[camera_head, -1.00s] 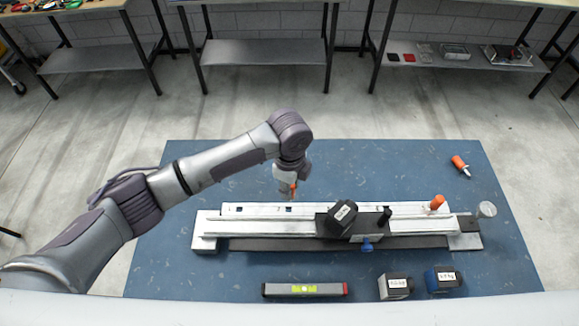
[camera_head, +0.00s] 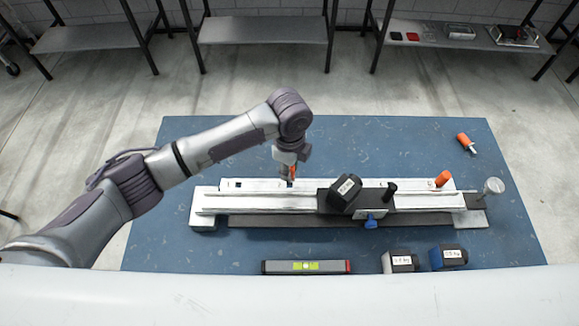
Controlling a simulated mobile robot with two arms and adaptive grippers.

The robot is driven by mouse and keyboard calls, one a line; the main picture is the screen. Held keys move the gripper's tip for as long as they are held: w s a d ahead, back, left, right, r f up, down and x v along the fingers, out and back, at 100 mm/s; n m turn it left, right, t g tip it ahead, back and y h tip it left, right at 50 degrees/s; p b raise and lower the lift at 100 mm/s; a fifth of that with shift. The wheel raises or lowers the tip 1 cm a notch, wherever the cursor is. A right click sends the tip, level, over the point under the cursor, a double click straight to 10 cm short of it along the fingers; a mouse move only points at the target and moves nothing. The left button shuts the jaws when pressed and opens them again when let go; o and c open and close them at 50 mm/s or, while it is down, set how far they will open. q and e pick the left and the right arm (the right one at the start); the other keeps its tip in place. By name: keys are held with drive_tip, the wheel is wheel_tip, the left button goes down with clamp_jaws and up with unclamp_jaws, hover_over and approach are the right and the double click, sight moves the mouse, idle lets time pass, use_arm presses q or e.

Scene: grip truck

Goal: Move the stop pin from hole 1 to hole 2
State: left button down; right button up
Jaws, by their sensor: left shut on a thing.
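My left gripper (camera_head: 289,175) is shut on an orange stop pin (camera_head: 292,171). It holds the pin upright over the back strip of the long white rail (camera_head: 250,198), left of the middle. The pin's lower end is at the strip by a dark hole mark; I cannot tell whether it is in the hole. Another dark hole mark (camera_head: 237,184) shows farther left on the strip. A second orange pin (camera_head: 443,178) stands at the rail's right end. My right gripper is not in view.
A carriage with a black labelled block (camera_head: 345,191), black knob (camera_head: 390,188) and blue knob (camera_head: 370,221) sits on the rail. A loose orange-handled piece (camera_head: 466,142) lies behind. A spirit level (camera_head: 306,267) and two labelled blocks (camera_head: 400,261) (camera_head: 449,257) lie in front.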

use_arm(q)
drive_tip(key=shift+f+b, duration=1.25)
drive_tip(key=shift+f, duration=0.85)
drive_tip(key=c, duration=0.9)
unclamp_jaws()
drive_tip(key=shift+o, duration=0.4)
